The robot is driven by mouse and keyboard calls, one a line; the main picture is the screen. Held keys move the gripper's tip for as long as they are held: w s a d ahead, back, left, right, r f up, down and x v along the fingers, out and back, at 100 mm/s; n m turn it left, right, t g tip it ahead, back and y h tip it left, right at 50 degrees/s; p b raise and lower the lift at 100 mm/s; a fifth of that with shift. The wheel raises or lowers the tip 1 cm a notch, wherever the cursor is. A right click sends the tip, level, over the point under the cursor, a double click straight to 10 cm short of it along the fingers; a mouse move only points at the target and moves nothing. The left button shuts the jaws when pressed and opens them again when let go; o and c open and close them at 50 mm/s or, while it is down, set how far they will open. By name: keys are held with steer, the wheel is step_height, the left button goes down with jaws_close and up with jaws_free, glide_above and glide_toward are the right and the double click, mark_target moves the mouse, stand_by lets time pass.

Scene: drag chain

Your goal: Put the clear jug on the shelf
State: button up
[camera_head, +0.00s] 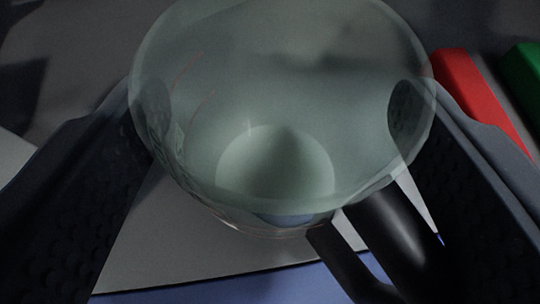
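The clear jug (285,100) fills the upper middle of the view, seen from above into its wide round mouth. Its black handle (385,235) points to the lower right. My gripper (280,118) has one dark, textured finger on each side of the jug. Both fingertips show through the clear wall near the rim and appear to press on it from left and right. The jug's base is seen through its body; whether it touches the surface below is unclear. I cannot identify the shelf for certain.
A pale grey surface (190,250) lies below the jug, with a dark edge and a blue area (260,290) at the bottom. A red block (475,90) and a green object (525,65) are at the upper right. The upper left is dark grey and shadowed.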

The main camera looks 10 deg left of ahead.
steer(key=shift+f, duration=0.85)
steer(key=shift+f, duration=0.1)
steer(key=o, duration=1)
steer(key=shift+o, duration=0.2)
steer(key=b+v, duration=0.1)
steer(key=v, duration=1.1)
